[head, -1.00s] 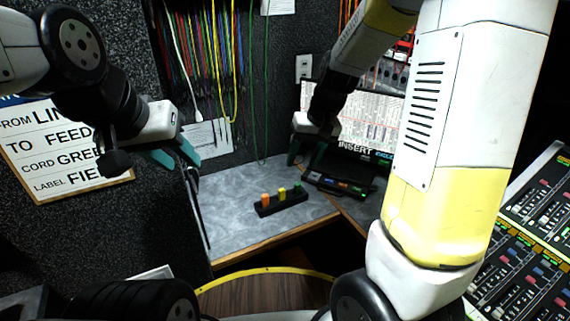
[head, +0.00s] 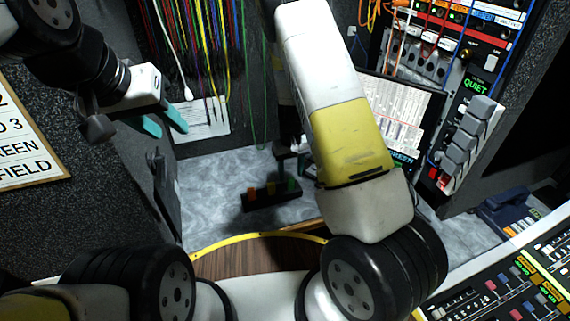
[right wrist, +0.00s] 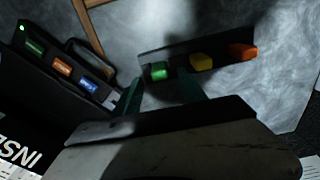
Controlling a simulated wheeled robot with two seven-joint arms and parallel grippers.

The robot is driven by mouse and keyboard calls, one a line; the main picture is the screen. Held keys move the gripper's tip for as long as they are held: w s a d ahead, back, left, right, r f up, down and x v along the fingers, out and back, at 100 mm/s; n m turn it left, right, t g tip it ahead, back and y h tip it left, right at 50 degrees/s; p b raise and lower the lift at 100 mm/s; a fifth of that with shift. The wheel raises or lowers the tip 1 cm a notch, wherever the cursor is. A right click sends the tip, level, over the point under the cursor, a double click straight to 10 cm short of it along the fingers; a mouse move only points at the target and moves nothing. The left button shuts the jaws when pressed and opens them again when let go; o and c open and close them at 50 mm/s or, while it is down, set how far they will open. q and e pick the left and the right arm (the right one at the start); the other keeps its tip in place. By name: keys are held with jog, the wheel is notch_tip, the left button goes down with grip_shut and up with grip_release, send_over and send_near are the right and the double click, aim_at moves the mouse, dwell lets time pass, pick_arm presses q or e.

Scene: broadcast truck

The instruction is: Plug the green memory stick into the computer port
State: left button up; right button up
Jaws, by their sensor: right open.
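The green memory stick (right wrist: 159,71) stands at one end of a black holder (right wrist: 180,48), with a yellow stick (right wrist: 201,61) and an orange stick (right wrist: 242,51) beside it. In the head view the holder (head: 262,202) is on the grey desk, the green stick (head: 292,186) at its right end. My right gripper (right wrist: 160,92) is open, its teal fingertips on either side of the green stick in the wrist picture; contact cannot be told. A black device (right wrist: 50,75) with green, orange and blue inserts lies left in the wrist view. My left gripper (head: 165,124) is open and empty, left of the desk.
My right arm covers part of the desk in the head view. A screen (head: 400,115) stands behind it, and a mixing console (head: 510,285) is at lower right. Grey desk surface (head: 215,185) left of the holder is clear. Cables (head: 195,60) hang on the back wall.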

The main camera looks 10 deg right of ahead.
aim_at(291, 178)
jog(key=shift+s+f, duration=0.1)
jog(key=shift+f, duration=1.85)
grip_shut()
jog(key=shift+r, duration=0.15)
